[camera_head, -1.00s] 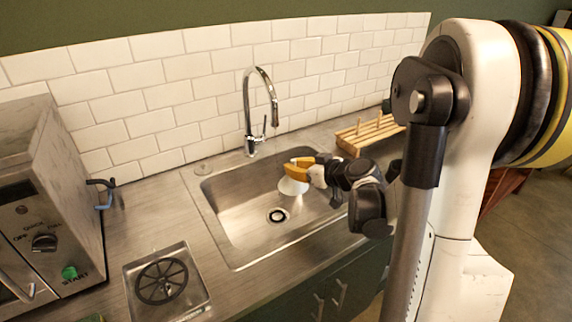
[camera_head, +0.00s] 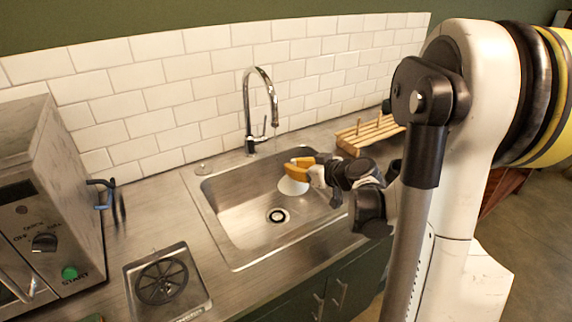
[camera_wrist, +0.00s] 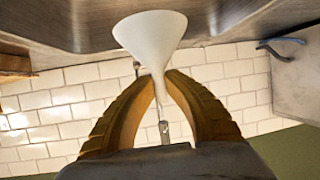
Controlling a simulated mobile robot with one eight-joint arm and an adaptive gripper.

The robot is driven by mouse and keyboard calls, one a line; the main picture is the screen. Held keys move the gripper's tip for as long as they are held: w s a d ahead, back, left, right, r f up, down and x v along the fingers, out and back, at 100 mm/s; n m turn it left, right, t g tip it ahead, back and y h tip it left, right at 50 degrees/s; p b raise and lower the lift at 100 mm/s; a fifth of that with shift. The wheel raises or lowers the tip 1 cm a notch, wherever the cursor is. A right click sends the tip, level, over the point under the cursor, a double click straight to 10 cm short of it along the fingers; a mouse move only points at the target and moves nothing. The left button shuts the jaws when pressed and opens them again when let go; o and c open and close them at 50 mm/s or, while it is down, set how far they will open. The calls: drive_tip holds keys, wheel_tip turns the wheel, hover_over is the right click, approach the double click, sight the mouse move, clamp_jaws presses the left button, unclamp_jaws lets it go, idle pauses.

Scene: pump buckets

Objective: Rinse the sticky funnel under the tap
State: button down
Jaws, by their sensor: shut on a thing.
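The white funnel (camera_head: 293,187) is held over the right part of the steel sink (camera_head: 238,230), below and right of the spout end. It also shows in the wrist view (camera_wrist: 150,38), its narrow stem between the two yellow fingers. My gripper (camera_head: 296,170) is shut on the funnel; it also shows in the wrist view (camera_wrist: 162,85). The chrome tap (camera_head: 247,105) stands behind the sink with its curved spout over it. No water stream is visible. Any sticky residue on the funnel is too small to tell.
A wooden rack (camera_head: 367,134) with pegs stands at the back right of the counter. A microwave (camera_head: 50,210) is at the left. A tray with a round black grid (camera_head: 161,281) sits front left. A tiled wall (camera_head: 200,75) closes off the back.

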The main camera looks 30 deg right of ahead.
drive_tip(key=s+r+p, duration=0.1)
drive_tip(key=s, duration=0.1)
drive_tip(key=s+a+r+p, duration=0.1)
drive_tip(key=r, duration=0.1)
drive_tip(key=shift+s+r+p, duration=0.15)
drive_tip(key=shift+s+p, duration=0.15)
drive_tip(key=shift+s, duration=0.05)
drive_tip(key=shift+s+a+r+p, duration=0.15)
drive_tip(key=shift+s+r+p, duration=0.2)
drive_tip(key=shift+s, duration=0.25)
